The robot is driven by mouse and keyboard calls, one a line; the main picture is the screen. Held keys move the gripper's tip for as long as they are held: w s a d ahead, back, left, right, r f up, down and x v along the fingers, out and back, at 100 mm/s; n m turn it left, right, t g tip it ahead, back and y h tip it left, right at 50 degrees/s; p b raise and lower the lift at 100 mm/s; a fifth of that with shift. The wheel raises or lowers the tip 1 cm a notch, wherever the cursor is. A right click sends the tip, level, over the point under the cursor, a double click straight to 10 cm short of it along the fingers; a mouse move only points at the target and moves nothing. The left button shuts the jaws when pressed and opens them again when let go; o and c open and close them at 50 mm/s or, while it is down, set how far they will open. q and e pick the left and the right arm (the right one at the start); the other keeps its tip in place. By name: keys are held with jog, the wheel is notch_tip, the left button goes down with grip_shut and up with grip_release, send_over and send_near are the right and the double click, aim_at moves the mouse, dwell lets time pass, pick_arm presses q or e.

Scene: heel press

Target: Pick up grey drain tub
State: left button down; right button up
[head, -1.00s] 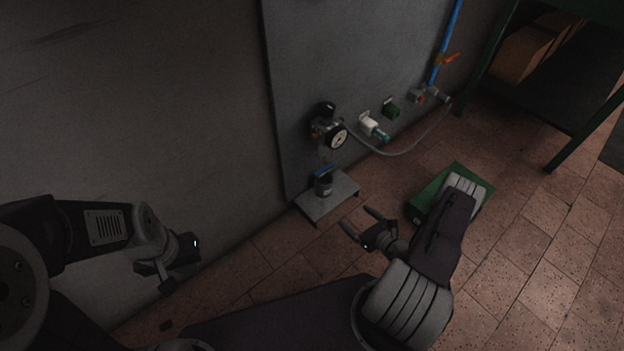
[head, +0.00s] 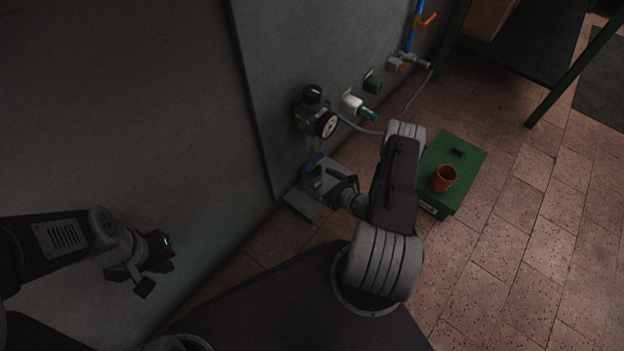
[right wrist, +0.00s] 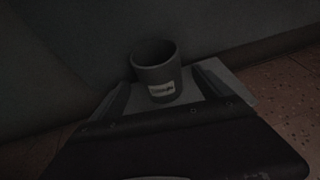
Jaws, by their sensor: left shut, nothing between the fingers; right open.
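The grey drain tub (right wrist: 157,70) is a round, open-topped cup with a pale label, standing upright in the right wrist view. In the head view the tub (head: 312,178) is partly hidden by my right gripper (head: 328,182). It stands on a low grey stand (head: 299,203) by the wall panel. My right gripper is open, its fingers pointing at the tub, one to each side of it in the right wrist view; contact cannot be made out. My left gripper (head: 138,272) is shut and empty, far to the left near the wall.
A green box (head: 466,163) with an orange cup (head: 444,179) stands right of my right arm.

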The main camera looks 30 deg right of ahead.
aim_at(307, 174)
jog(key=b+x, duration=0.3)
jog(key=x, duration=0.1)
jog(key=shift+f+b, duration=0.35)
jog(key=shift+f, duration=0.05)
jog(key=shift+w+a+r, duration=0.1)
jog(key=shift+w, duration=0.15)
pick_arm(q)
notch_tip(307, 174, down, 5)
jog(key=shift+r, duration=0.2)
pick_arm(e)
jog(key=shift+r, duration=0.1)
